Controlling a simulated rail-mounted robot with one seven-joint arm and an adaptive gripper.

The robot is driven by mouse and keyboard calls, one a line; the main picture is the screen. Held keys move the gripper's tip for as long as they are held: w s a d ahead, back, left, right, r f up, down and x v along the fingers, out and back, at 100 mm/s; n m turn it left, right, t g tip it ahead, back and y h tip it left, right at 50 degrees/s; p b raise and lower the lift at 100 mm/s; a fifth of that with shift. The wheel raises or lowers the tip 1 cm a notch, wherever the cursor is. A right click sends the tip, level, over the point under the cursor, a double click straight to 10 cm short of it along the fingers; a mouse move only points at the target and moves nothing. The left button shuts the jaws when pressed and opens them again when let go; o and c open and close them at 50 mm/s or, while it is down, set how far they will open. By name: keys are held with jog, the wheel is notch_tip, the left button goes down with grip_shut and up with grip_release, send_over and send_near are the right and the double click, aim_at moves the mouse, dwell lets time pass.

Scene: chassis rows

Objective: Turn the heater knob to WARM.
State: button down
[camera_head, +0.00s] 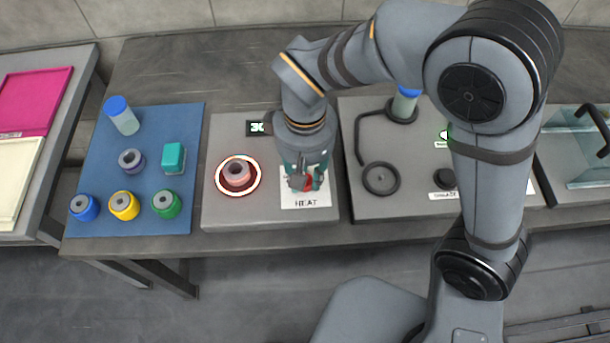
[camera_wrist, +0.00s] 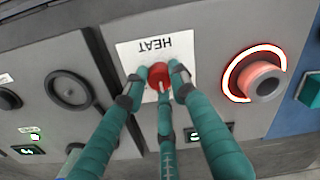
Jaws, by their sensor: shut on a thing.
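The heater unit (camera_head: 221,132) is a grey box with a white label reading HEAT. Its red knob (camera_wrist: 160,73) sits on that label (camera_wrist: 130,50). My gripper (camera_head: 304,184) points down at the knob, and in the wrist view its teal fingers (camera_wrist: 160,84) are closed around it. The knob's pointer and the WARM mark cannot be made out; the fingers cover part of the label. A glowing orange-red ring (camera_head: 219,185) on the heater surrounds a pinkish ring-shaped piece (camera_head: 237,173). A small dark display (camera_head: 257,128) at the back shows green digits, partly hidden by my arm.
A blue mat (camera_head: 190,120) at left holds a blue-capped bottle (camera_head: 123,118), a teal block (camera_head: 174,157) and several coloured ring-shaped pieces. A second grey unit (camera_head: 400,205) with a dark dial (camera_head: 381,179) stands close at right.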

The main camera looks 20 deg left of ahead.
dwell(0.4)
jog(key=c, duration=1.4)
grip_release()
jog(key=shift+c, duration=0.2)
jog(key=shift+o, duration=0.2)
notch_tip(320, 180, up, 12)
notch_tip(320, 180, down, 12)
jog(key=shift+r, duration=0.1)
